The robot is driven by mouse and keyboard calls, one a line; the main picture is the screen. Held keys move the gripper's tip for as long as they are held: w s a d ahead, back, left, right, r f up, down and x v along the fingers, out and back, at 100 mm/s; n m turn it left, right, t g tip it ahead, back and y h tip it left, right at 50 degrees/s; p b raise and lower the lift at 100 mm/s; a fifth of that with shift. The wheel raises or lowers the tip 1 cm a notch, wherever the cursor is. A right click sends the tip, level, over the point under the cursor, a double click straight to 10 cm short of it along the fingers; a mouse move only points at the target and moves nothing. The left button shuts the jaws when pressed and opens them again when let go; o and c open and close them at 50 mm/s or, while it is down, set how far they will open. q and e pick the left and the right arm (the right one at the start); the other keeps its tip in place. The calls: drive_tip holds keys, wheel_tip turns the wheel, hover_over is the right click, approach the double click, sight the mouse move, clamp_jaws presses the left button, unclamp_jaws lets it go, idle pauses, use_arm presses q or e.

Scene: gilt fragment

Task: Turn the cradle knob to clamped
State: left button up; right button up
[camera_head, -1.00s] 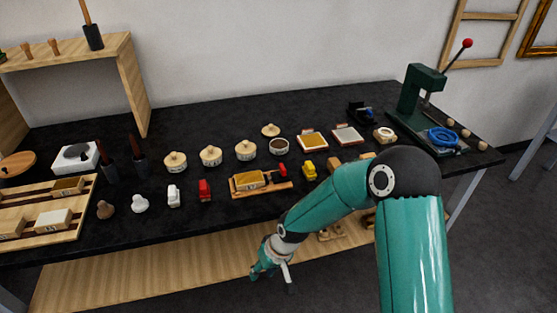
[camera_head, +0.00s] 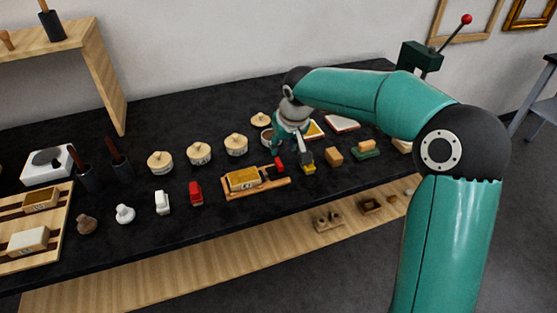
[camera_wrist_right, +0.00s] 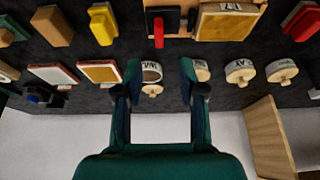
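The cradle (camera_head: 272,186) is a wooden board on the dark bench, holding a gilt-topped block (camera_head: 243,180). Its red knob (camera_head: 279,164) stands at the board's right end. In the right wrist view the cradle's block (camera_wrist_right: 225,24) and red knob (camera_wrist_right: 158,32) are at the top edge. My right gripper (camera_head: 291,153) is open and empty, above the bench beside the knob. In the wrist view its fingers (camera_wrist_right: 159,75) are spread, with the knob beyond them and apart from them. My left gripper is not in view.
A yellow object (camera_head: 309,169) stands close right of the knob. An open jar (camera_wrist_right: 152,72) shows between my fingers in the wrist view. Lidded jars (camera_head: 236,145) stand behind the cradle. A red object (camera_head: 196,192) stands left of it.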

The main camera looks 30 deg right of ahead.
sight(279, 162)
drive_tip(key=x, duration=0.9)
drive_tip(key=shift+w+d+f+p, duration=0.1)
drive_tip(key=shift+f+p, duration=0.15)
drive_tip(key=shift+p, duration=0.15)
clamp_jaws()
